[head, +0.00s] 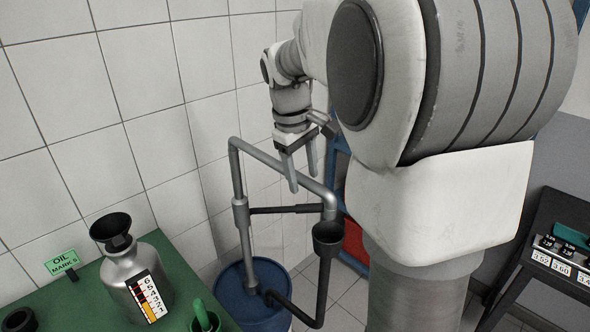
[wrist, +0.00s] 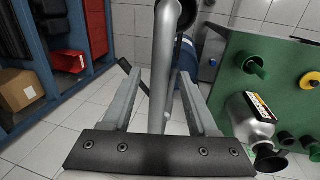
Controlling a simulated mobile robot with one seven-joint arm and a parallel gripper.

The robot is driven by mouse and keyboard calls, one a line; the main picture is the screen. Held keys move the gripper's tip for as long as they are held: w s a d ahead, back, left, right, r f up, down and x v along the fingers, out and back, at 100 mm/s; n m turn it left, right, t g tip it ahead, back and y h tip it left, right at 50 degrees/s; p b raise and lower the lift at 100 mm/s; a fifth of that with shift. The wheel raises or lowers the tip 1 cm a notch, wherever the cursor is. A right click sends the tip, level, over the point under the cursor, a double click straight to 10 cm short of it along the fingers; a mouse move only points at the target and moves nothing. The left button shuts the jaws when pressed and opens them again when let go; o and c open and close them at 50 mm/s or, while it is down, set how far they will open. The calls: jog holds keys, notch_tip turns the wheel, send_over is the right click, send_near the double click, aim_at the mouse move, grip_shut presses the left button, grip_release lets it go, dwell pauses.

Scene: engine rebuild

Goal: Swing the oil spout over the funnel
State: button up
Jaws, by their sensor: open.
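The oil spout is a grey bent pipe (head: 285,166) on an upright column over a blue barrel (head: 262,318). Its outlet end hangs just above a dark drain cup (head: 328,232) on the right. The black funnel (head: 110,227) sits in the neck of a metal bottle (head: 124,268) on the green bench, left of the column. In the wrist view the funnel (wrist: 268,160) and bottle (wrist: 246,118) are at right. My gripper (head: 302,182) is open, its fingers on either side of the spout pipe. The wrist view shows the pipe (wrist: 163,85) between the fingers; contact cannot be told.
A green sign (head: 62,263) stands by the bottle, and a green cup-like part (head: 203,316) is on the bench's near edge. A dark crossbar (head: 285,209) joins column and drain cup. A tiled wall is close behind. In the wrist view a blue shelf (wrist: 85,35) stands at left.

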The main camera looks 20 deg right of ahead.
grip_shut()
jog(key=shift+r, duration=0.1)
dwell(1.2)
